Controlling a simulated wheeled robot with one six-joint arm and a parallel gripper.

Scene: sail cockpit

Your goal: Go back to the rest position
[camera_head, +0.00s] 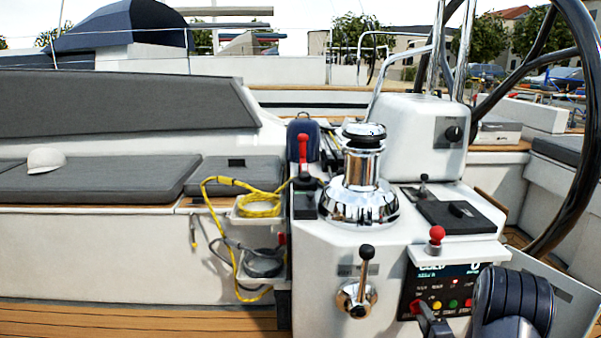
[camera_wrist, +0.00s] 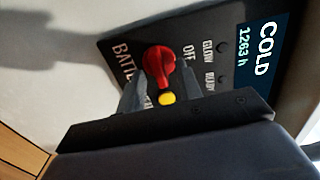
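My gripper (camera_head: 430,314) is low at the right in the head view, in front of the engine panel (camera_head: 447,283). In the wrist view my gripper (camera_wrist: 156,84) has its two grey fingers spread on either side of the red battery knob (camera_wrist: 158,62). The fingers look apart and open, with a yellow button (camera_wrist: 167,99) showing between them. Whether a finger touches the knob cannot be told. The knob's pointer hangs below the OFF mark. The panel display (camera_wrist: 263,50) reads COLD and 1263 h.
A red-topped lever (camera_head: 436,239) stands above the panel. A black-knobbed lever (camera_head: 361,275), a chrome winch (camera_head: 362,180) and a yellow rope (camera_head: 240,205) are to the left. The steering wheel (camera_head: 575,170) rises at the right. Grey seat cushions (camera_head: 110,180) line the left.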

